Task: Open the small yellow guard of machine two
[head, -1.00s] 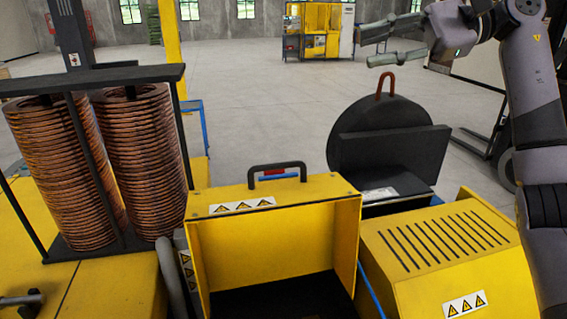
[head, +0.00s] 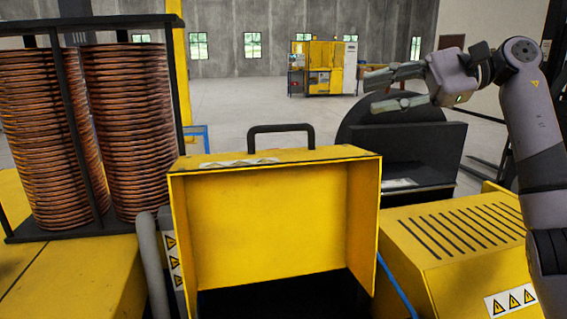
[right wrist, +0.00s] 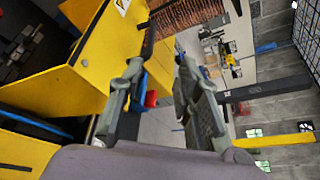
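The small yellow guard (head: 270,215) is a box-shaped cover in the middle of the head view. It stands raised, with its hollow inner side facing me and a dark opening below it. Its black handle (head: 281,128) sticks up from the top edge, and warning labels lie on top. My right gripper (head: 382,92) is open and empty, above and to the right of the guard, apart from it in the head view. In the right wrist view, its spread fingers (right wrist: 160,62) show with yellow panels (right wrist: 110,50) beyond them. My left gripper is not in view.
Two copper coil stacks (head: 125,135) stand in a black frame at the left. A slotted yellow cover (head: 465,235) is at the right. A large dark disc and plate (head: 415,150) stand behind. Open floor (head: 250,105) lies beyond, with another yellow machine (head: 325,65).

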